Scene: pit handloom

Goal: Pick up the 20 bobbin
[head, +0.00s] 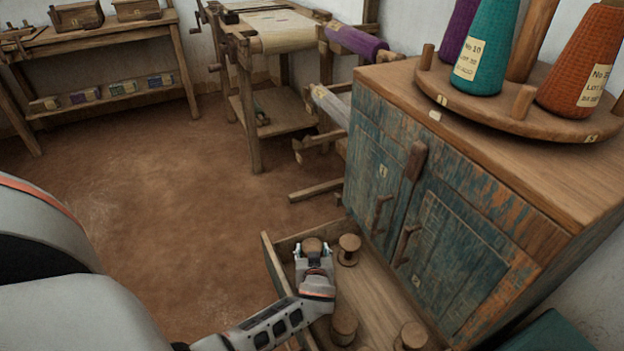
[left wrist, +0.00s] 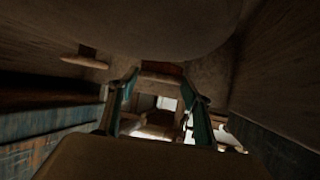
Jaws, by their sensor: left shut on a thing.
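My left gripper (head: 313,256) reaches down into an open wooden drawer (head: 268,262) and is shut on a wooden bobbin (head: 313,244), whose round top shows between the fingers. I cannot read a number on it, and the gripper hides its lower part, so I cannot tell whether it touches the drawer floor. Another bobbin (head: 349,244) stands just right of the gripper. Two more bobbins stand nearer, one (head: 344,322) beside my forearm and one (head: 411,336) further right. The left wrist view is dark, with the two fingers (left wrist: 160,112) around a brownish shape. My right gripper is out of view.
A worn blue cabinet (head: 440,222) stands right of the drawer. On top is a round wooden rack (head: 470,112) with thread cones, one teal (head: 487,50) and one orange (head: 582,60). A loom (head: 280,35) and a bench (head: 100,35) stand behind. The floor (head: 190,190) left is clear.

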